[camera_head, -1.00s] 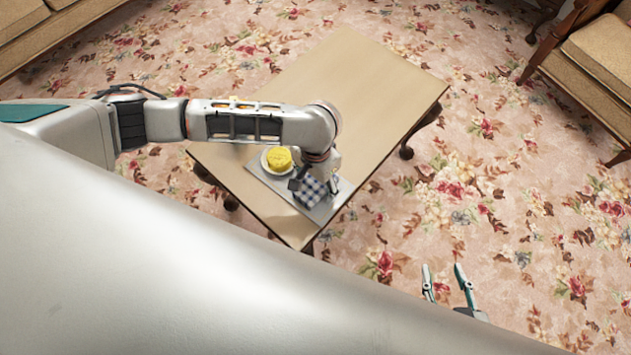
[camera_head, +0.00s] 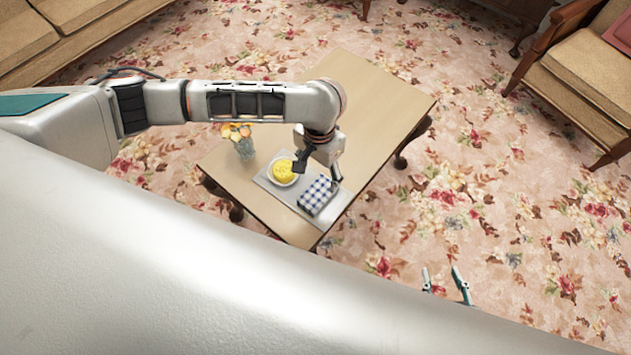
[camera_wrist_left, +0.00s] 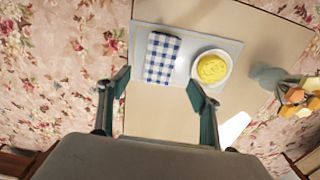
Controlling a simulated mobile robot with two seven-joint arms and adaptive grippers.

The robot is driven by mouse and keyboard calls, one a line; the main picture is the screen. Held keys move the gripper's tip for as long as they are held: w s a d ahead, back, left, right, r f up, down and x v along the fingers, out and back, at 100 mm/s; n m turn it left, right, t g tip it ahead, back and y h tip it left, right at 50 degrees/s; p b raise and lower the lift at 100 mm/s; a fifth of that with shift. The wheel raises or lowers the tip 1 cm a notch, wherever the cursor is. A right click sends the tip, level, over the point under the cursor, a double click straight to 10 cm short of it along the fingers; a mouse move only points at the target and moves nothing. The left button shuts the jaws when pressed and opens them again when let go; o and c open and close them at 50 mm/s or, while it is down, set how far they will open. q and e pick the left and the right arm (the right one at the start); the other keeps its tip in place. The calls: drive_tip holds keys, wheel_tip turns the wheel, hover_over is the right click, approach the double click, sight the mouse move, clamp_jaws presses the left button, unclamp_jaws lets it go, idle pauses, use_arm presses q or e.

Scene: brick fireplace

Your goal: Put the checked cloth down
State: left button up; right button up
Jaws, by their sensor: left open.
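The blue-and-white checked cloth (camera_head: 318,196) lies folded on a grey tray (camera_head: 341,205) on the wooden table. It also shows in the left wrist view (camera_wrist_left: 162,58), flat on the tray beside a bowl. My left gripper (camera_head: 318,168) is above the tray, close to the cloth, in the head view. In the left wrist view its two fingers (camera_wrist_left: 158,85) are apart with nothing held between them, and the cloth lies beyond the fingertips. My right gripper (camera_head: 443,279) is low at the right, away from the table, its fingers apart and empty.
A white bowl of yellow food (camera_head: 283,171) sits on the tray next to the cloth. A vase of orange flowers (camera_head: 240,140) stands on the table to the left. The far part of the table (camera_head: 385,90) is clear. Sofas and a chair stand around the flowered carpet.

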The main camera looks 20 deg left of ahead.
use_arm(q)
drive_tip(key=s+d+f+t+h, duration=0.1)
drive_tip(key=s+d+t+h, duration=0.2)
drive_tip(key=d, duration=0.5)
drive_tip(key=s+d+h, duration=0.3)
drive_tip(key=d+h, duration=0.1)
drive_tip(key=d, duration=0.5)
drive_tip(key=s+a+f+t+y, duration=0.1)
drive_tip(key=s+a+t, duration=0.1)
drive_tip(key=a, duration=0.6)
drive_tip(key=s+a+f+t+y, duration=0.1)
drive_tip(key=s+a+t+y, duration=0.1)
drive_tip(key=a, duration=0.6)
drive_tip(key=s+a+f+t+y, duration=0.1)
drive_tip(key=s+a+f+t, duration=0.1)
drive_tip(key=a, duration=0.6)
drive_tip(key=shift+s+m+t+y, duration=0.4)
drive_tip(key=shift+s+t, duration=0.4)
drive_tip(key=shift+s, duration=0.1)
drive_tip(key=shift+s+f, duration=0.1)
drive_tip(key=shift+f, duration=0.05)
